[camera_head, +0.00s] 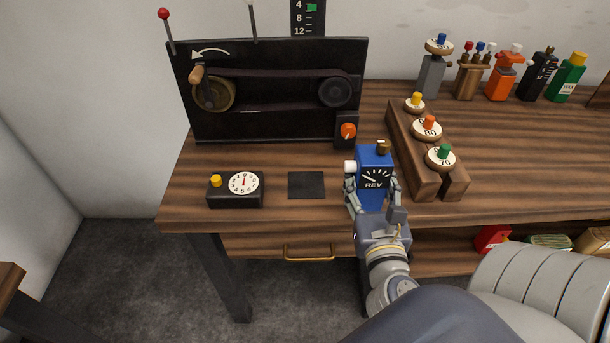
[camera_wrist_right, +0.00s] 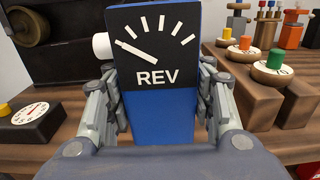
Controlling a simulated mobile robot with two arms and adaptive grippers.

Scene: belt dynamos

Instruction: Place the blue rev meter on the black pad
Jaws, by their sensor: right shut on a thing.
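The blue rev meter (camera_head: 374,165) is upright between the fingers of my right gripper (camera_head: 372,197), with its black dial marked REV facing me. In the right wrist view the rev meter (camera_wrist_right: 155,110) fills the middle, and the fingers of my right gripper (camera_wrist_right: 158,115) close on it from both sides. The black pad (camera_head: 306,185) lies flat and bare on the wooden table, just left of the rev meter. I cannot tell whether the meter's base touches the table. My left gripper is not in view.
A black timer box (camera_head: 236,189) with a yellow button stands left of the pad. The belt machine (camera_head: 270,90) with an orange knob (camera_head: 348,131) stands behind it. A wooden rack (camera_head: 425,160) with dial-topped pieces is close on the right. Several bottles and tools line the back right.

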